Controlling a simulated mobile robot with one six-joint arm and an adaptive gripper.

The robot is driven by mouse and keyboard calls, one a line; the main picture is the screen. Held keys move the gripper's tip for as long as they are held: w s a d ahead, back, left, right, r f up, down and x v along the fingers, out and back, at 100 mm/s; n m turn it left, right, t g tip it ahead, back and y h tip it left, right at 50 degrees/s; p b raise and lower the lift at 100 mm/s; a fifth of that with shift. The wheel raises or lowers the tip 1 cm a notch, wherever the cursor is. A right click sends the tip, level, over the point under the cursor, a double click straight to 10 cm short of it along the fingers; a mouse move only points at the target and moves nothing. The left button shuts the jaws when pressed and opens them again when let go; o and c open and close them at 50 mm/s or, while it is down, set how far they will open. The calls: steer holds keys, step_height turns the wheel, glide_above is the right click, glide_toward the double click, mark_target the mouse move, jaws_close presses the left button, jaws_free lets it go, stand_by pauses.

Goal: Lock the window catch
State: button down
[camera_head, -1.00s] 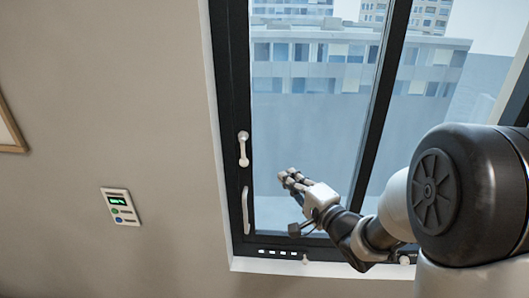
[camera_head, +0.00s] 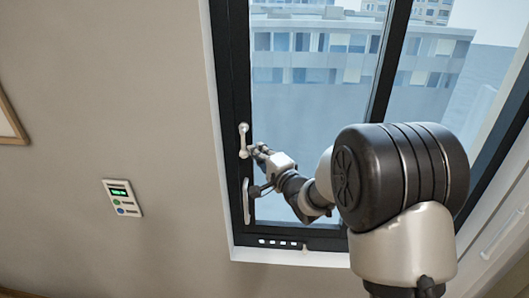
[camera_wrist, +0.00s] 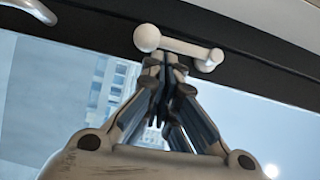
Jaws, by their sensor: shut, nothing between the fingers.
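The window catch (camera_head: 243,140) is a small white lever with a round knob, on the dark left frame of the window (camera_head: 235,100). It points downward in the head view. In the wrist view the catch (camera_wrist: 180,44) lies across the dark frame, with its knob end at the left. My gripper (camera_head: 257,150) is beside the catch's lower end, on its right. In the wrist view my gripper (camera_wrist: 162,62) is shut and empty, with its fingertips at the catch's lever. I cannot tell whether they touch it.
A white pull handle (camera_head: 247,201) sits lower on the same frame; it also shows in the wrist view (camera_wrist: 32,10). A wall panel (camera_head: 123,197) with a green display is at the left. The window glass (camera_head: 310,110) is behind my arm.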

steer(key=shift+a+f+m+b, duration=0.3)
steer(key=shift+a+b, duration=0.25)
steer(key=shift+b, duration=0.45)
steer(key=shift+r, duration=0.1)
